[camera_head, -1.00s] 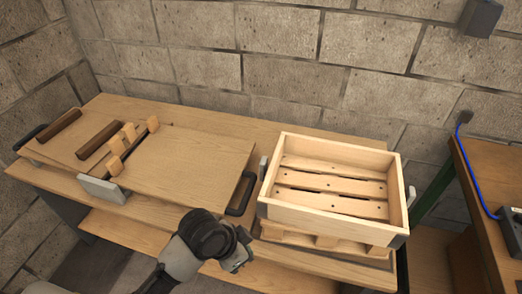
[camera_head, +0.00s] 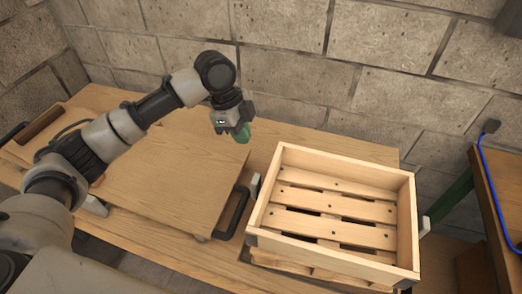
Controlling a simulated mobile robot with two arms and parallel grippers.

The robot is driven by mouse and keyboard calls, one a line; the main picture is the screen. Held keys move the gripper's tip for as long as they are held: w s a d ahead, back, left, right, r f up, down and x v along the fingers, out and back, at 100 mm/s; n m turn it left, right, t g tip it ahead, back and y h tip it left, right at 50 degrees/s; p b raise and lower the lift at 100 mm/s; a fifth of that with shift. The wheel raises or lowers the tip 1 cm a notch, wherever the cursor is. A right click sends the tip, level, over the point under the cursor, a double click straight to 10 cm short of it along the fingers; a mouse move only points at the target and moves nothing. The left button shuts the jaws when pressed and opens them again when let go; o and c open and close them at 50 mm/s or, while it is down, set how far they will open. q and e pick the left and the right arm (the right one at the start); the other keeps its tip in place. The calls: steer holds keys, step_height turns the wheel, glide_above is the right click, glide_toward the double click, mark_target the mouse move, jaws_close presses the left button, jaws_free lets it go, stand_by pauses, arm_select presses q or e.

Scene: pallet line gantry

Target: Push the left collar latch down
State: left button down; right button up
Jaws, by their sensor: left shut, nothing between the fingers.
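The wooden collar (camera_head: 345,172) sits on a slatted pallet (camera_head: 320,275) at the right of the bench. The left collar latch (camera_head: 254,187) is a small pale grey upright piece at the collar's left side. A similar right latch (camera_head: 425,226) stands at the collar's right side. My left gripper (camera_head: 241,134), with green fingertips, is shut and empty. In the picture it is above and slightly left of the left latch, apart from it, beyond the collar's back left corner. My right gripper is out of view.
A wooden board (camera_head: 165,180) with a black handle (camera_head: 233,212) lies left of the collar. My left arm crosses above it and hides part of it. A block wall (camera_head: 300,60) stands behind the bench. A blue cable (camera_head: 490,190) hangs by the right table.

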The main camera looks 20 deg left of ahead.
arm_select(q)
steer(key=p, duration=0.2)
glide_above(256, 178)
steer(key=a, duration=0.2)
step_height(256, 178, down, 4)
steer(key=x, duration=0.2)
steer(key=p+x, duration=0.1)
steer(key=x, duration=0.2)
steer(key=a+x, duration=0.1)
steer(key=x, duration=0.2)
steer(key=shift+w+f, duration=0.1)
steer(key=shift+f, duration=0.35)
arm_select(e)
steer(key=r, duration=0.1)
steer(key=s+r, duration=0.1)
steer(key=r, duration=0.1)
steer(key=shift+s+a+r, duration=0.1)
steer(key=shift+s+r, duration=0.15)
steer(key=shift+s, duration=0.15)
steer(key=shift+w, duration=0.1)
